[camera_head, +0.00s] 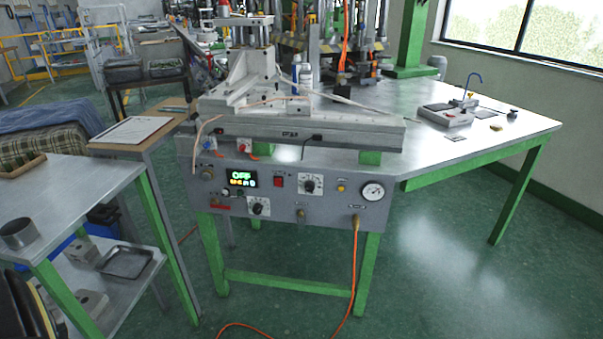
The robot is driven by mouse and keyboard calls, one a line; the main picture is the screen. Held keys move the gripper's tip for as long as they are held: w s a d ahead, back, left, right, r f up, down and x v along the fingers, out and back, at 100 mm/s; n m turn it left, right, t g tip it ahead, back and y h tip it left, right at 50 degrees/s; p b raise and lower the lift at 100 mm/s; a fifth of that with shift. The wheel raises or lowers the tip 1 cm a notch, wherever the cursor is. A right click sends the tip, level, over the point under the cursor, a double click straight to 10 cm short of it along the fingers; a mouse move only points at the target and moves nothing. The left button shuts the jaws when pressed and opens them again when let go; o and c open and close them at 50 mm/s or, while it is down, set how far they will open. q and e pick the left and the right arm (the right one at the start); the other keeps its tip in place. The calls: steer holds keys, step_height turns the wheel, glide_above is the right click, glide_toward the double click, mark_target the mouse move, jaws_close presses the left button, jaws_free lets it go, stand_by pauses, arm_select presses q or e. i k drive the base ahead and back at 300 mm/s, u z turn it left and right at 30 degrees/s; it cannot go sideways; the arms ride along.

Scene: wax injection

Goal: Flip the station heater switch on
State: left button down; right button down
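The wax injection station (290,130) stands in the middle of the view, with a grey control panel (325,208) on its front. A small display (242,178) on the panel reads "OFF" in green, with smaller yellow characters below. A red switch (279,182) sits just right of the display; its label is too small to read, and I cannot tell its position. Two dark knobs on white dials, an upper one (311,184) and a lower one (258,206), are also on the panel. Neither of my grippers is in view.
A round gauge (373,191) is at the panel's right end. An orange cable (355,265) hangs from the panel to the floor. A metal side table (120,190) stands at the left. The green floor (430,280) at the front right is clear.

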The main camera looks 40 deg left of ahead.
mark_target(278, 181)
steer(key=i, duration=0.4)
steer(key=u, duration=1.85)
